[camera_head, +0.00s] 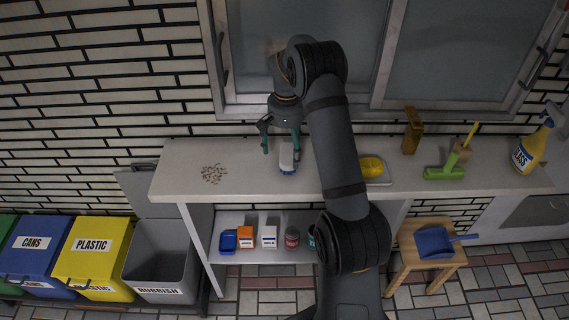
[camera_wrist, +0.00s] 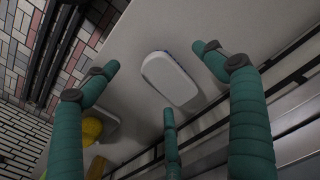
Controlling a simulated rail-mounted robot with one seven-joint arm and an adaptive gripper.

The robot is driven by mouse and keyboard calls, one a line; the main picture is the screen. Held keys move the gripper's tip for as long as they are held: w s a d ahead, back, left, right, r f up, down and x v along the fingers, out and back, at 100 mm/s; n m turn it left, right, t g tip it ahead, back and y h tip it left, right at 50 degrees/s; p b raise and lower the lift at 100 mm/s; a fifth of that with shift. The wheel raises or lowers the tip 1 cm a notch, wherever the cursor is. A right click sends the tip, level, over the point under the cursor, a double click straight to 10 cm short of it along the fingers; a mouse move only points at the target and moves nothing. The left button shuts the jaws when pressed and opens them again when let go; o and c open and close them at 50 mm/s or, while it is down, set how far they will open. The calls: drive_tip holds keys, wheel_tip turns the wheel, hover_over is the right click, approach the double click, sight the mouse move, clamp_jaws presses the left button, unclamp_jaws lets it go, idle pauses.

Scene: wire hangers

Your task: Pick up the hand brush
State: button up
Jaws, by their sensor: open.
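The hand brush (camera_head: 287,158) lies on the white counter, a small white rounded body with a blue edge. In the wrist view the brush (camera_wrist: 169,78) shows as a white rounded block between my spread fingertips. My gripper (camera_head: 281,150) has green fingers and points down at the counter around the brush. In the wrist view my gripper (camera_wrist: 158,72) is open, with its fingertips apart from the brush and nothing held. The exact height of the fingertips above the counter is hard to tell.
Brown crumbs (camera_head: 214,173) lie left on the counter (camera_head: 240,183). A window (camera_head: 450,50) stands behind. A blue dustpan (camera_head: 433,243) lies on a stool.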

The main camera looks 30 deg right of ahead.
sight(291, 161)
drive_tip(key=shift+s+d+f+p, duration=0.35)
drive_tip(key=shift+d+f, duration=0.15)
wheel_tip(291, 161, down, 5)
drive_tip(key=shift+d+r+p, duration=0.15)
drive_tip(key=shift+p, duration=0.85)
drive_tip(key=shift+c, duration=1.3)
drive_tip(key=c, duration=1.1)
drive_tip(key=shift+c, duration=0.5)
drive_tip(key=shift+r, duration=0.1)
